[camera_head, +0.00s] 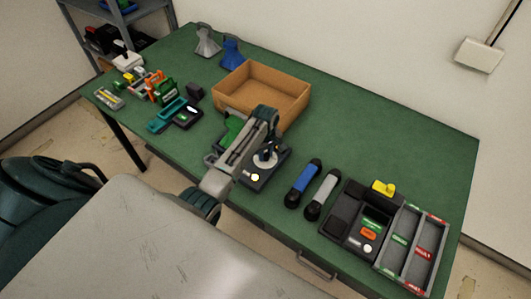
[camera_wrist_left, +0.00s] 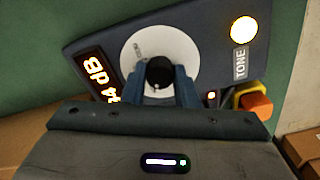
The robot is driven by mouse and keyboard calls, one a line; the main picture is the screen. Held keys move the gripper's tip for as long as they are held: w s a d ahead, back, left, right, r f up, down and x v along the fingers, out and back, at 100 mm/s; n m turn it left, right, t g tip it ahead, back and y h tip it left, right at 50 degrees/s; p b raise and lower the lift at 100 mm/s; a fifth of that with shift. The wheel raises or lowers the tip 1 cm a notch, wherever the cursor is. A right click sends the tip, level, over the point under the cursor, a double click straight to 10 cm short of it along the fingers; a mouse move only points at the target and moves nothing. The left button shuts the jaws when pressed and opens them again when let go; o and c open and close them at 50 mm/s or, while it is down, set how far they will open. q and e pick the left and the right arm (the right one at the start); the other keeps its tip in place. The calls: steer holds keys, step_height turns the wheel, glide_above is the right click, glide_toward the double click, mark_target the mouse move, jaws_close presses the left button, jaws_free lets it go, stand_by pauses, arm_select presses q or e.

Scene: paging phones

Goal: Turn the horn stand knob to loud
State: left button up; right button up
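The horn stand (camera_head: 256,180) is a dark box near the front edge of the green table, partly hidden by my left arm in the head view. In the left wrist view its panel (camera_wrist_left: 205,35) has a white dial (camera_wrist_left: 180,43), a black knob (camera_wrist_left: 160,72), a lit display (camera_wrist_left: 99,75) showing "dB" with digits partly hidden, and a lit round button (camera_wrist_left: 243,30) by the word TONE. My left gripper (camera_wrist_left: 166,82) has one finger on each side of the knob, close against it, and looks shut on it. My right gripper is not in view.
An open cardboard box (camera_head: 262,92) stands behind the horn stand. Blue (camera_head: 303,183) and grey (camera_head: 322,194) handsets lie to its right, beside a dark console (camera_head: 345,215) and a divided tray (camera_head: 397,262). The table's back right is clear.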

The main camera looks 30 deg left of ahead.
arm_select(q)
steer(key=shift+m, duration=0.4)
steer(key=m, duration=1.4)
steer(key=shift+m, duration=0.4)
steer(key=m, duration=0.4)
steer(key=shift+r+m, duration=0.1)
steer(key=shift+m, duration=0.2)
steer(key=o, duration=1)
